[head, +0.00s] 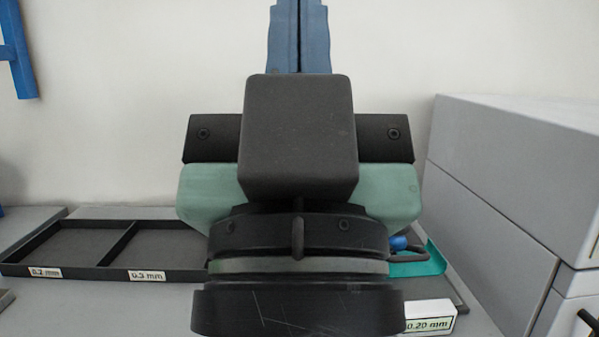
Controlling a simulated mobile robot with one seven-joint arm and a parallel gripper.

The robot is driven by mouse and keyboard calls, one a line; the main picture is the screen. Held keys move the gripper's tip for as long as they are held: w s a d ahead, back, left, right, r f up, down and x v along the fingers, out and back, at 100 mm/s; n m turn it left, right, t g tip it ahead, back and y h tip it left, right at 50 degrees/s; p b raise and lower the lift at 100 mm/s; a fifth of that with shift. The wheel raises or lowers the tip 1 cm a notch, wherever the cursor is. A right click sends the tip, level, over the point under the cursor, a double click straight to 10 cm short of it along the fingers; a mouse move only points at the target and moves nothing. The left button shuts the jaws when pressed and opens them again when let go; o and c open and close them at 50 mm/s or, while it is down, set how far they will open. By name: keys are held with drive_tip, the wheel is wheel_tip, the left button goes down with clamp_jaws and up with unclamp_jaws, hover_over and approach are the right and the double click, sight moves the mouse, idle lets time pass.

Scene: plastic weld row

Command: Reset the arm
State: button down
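My gripper (299,35) stands in the middle of the head view, seen from its back, and points up toward the top edge. Its two blue fingers lie side by side with only a thin dark line between them, so they look shut. Their tips are cut off by the top of the picture, so I cannot see whether anything is at the tips. The dark wrist block, green hand body and black rings of my arm fill the centre and hide much of the worktop behind.
A black divided tray (122,243) with labels including 0.2 and 0.3 mm lies left, partly hidden. A teal tray (428,266) holding something blue and a white block (432,312) labelled 0.20 mm lie right. A grey cabinet (490,220) bounds the right; a blue frame (17,50) stands upper left.

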wheel_tip(320, 180, up, 31)
drive_tip(key=p, duration=2.9)
drive_tip(key=shift+r+p, duration=0.2)
drive_tip(key=shift+p, duration=0.15)
